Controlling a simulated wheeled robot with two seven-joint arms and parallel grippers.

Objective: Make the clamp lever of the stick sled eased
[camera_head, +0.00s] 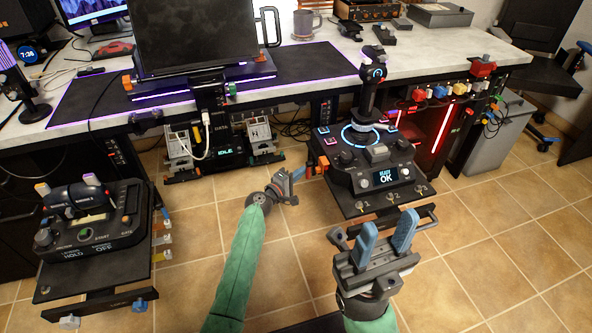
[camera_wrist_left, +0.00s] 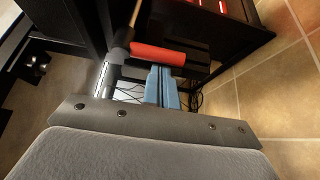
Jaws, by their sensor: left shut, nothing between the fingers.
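The stick sled (camera_head: 345,196) is a dark shelf at centre right, carrying a joystick base with a stick (camera_head: 372,85). An orange-red grip (camera_head: 323,161) at its left edge looks like the clamp lever. In the left wrist view the red grip (camera_wrist_left: 158,54) lies roughly crosswise on a dark post. My left gripper (camera_head: 299,173) is beside the grip, on its left. Its blue fingers (camera_wrist_left: 161,85) are shut and empty, their tips at the grip's lower edge; I cannot tell whether they touch. My right gripper (camera_head: 388,235) is open and empty in front of the sled.
A throttle unit (camera_head: 95,225) stands on another shelf at the left. The desk (camera_head: 310,68) with a monitor runs along the back. A red-lit rack with several coloured knobs (camera_head: 440,92) is right of the sled. The tiled floor at the right front is clear.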

